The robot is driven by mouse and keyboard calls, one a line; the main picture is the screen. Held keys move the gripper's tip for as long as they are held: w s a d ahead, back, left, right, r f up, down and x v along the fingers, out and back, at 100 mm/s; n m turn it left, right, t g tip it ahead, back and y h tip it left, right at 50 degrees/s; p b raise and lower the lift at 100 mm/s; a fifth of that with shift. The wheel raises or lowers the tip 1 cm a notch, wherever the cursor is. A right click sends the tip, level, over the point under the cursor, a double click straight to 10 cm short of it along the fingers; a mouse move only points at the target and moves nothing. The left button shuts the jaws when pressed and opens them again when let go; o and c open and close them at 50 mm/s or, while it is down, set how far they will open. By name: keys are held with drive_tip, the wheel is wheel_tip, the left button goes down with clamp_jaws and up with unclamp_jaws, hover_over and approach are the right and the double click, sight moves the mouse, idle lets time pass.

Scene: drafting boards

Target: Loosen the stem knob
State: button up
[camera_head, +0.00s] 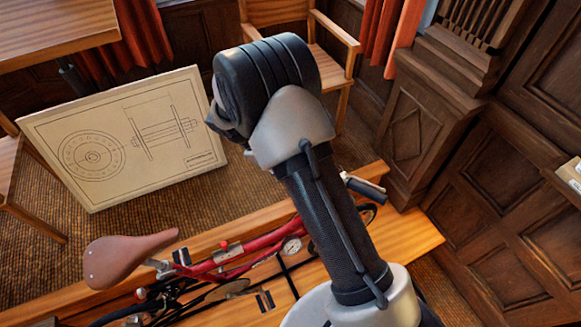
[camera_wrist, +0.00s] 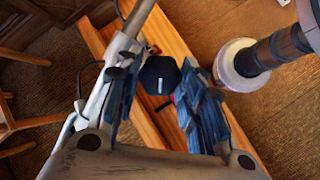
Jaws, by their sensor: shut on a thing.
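A dark knob (camera_wrist: 158,74) with a short white mark on its top sits between the finger pads in the wrist view; I take it to be the stem knob. My gripper (camera_wrist: 160,88) is shut on it, with one blue-padded finger on each side. A red folding bicycle (camera_head: 250,250) with a brown saddle (camera_head: 125,255) lies along a wooden bench in the head view. My arm crosses in front of its handlebar end, so the knob and my gripper are hidden there. A handlebar grip (camera_head: 362,187) shows just right of my arm.
The wooden bench (camera_head: 415,238) runs under the bicycle. A large drawing board (camera_head: 118,188) leans behind it at the left. A wooden chair (camera_head: 328,68) stands at the back. Dark panelled walls (camera_head: 490,190) close off the right. Brown carpet lies open between bench and board.

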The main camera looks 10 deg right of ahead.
idle(0.3)
drive_tip(key=o, duration=1.1)
drive_tip(key=shift+c, duration=0.2)
drive_tip(key=v, duration=1.2)
